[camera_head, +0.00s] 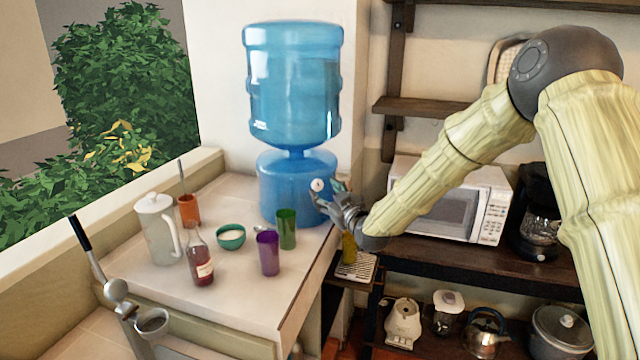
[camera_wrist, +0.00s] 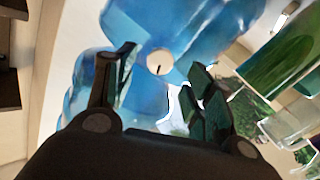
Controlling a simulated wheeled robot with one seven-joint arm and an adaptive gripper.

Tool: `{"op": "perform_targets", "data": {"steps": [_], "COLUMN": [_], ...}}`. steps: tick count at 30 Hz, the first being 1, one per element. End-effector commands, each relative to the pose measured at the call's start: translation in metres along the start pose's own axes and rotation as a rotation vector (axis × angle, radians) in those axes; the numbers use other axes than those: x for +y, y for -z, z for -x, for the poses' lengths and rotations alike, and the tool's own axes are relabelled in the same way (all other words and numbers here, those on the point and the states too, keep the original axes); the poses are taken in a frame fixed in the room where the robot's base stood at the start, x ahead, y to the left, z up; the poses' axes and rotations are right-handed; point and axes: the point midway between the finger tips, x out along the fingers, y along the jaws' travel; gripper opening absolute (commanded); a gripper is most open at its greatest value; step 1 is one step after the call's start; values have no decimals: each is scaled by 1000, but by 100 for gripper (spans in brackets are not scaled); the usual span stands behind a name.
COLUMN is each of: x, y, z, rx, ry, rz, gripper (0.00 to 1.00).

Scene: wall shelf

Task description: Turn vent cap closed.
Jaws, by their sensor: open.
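The vent cap (camera_head: 317,184) appears to be the small round white cap on the front of the blue water dispenser base (camera_head: 283,186). In the wrist view the cap (camera_wrist: 159,62) faces me, with a short dark mark on it. My gripper (camera_head: 325,194) is close in front of the dispenser. In the wrist view my gripper (camera_wrist: 161,66) is open, with one finger to each side of the cap and visible gaps between. I cannot tell how deep the fingertips reach relative to the cap.
A blue water bottle (camera_head: 293,85) stands on the dispenser. A green cup (camera_head: 286,229), purple cup (camera_head: 268,253), bowl (camera_head: 231,238), sauce bottle (camera_head: 200,262) and pitcher (camera_head: 157,230) stand on the white counter. A yellow cup (camera_head: 349,249) stands below my gripper. A microwave (camera_head: 445,205) is at right.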

Motion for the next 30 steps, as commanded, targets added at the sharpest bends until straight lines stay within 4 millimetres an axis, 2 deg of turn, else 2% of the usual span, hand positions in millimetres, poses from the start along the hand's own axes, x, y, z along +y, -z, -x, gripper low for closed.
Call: {"op": "perform_targets", "data": {"steps": [3,9,22,23,30], "x": [1,0,0,0,0], "y": [2,1,-1,-1,-1], "z": [-18,-38,-45,-45,-45], "rx": [-1,-1,-1,-1,-1], "ry": [0,1,0,0,0], "rz": [0,-1,-1,-1,-1], "gripper": [53,53,53,52,8]}}
